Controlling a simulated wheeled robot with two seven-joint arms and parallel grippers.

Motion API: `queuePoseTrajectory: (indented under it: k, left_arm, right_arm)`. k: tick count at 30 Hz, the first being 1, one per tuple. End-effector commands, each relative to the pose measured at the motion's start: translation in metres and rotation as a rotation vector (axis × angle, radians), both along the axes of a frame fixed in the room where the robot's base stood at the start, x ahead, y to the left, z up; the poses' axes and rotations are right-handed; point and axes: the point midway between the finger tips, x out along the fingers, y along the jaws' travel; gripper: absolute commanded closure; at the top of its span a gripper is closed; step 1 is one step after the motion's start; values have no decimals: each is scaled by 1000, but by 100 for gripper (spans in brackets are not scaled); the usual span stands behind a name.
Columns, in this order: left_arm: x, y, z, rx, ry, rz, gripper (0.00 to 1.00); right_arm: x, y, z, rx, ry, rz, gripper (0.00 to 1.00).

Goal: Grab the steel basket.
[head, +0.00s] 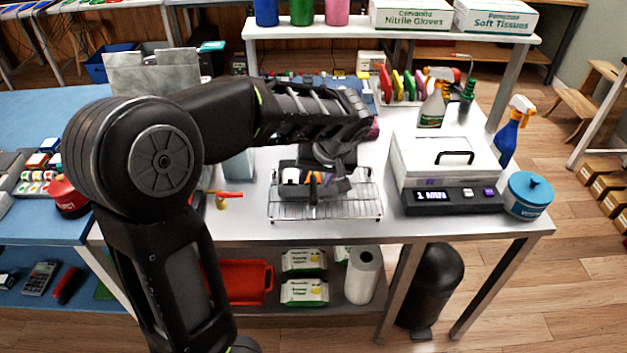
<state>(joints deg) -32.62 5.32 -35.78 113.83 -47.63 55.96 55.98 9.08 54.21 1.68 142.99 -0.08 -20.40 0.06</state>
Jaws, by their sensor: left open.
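The steel basket (358,208) is a low wire basket on the white table, near its front edge and in the middle of the view. My left arm reaches in from the left, and my left gripper (314,192) is over the basket, pointing down toward its wires. The gripper is open. It hides the basket's middle and back, and I cannot tell whether the fingers touch the wires. My right gripper is not in view.
A white ultrasonic cleaner (447,168) with a lit display stands right of the basket. A blue-lidded tub (528,195) and spray bottles are beyond it. A red-handled tool (225,196) lies to the left. A raised shelf (400,35) spans the back.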

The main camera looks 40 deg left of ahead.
Motion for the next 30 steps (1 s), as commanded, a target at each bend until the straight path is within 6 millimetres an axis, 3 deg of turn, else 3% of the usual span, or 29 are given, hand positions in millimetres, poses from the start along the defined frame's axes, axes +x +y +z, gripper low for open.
queuePoseTrajectory:
  k: [11,22,30]
  left_arm:
    - [1,2,-5,0,1,-1,59]
    - [10,21,-47,1,3,1,59]
    - [11,22,-50,-1,-1,0,59]
  right_arm:
    - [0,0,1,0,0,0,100]
    - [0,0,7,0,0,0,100]
    - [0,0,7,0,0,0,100]
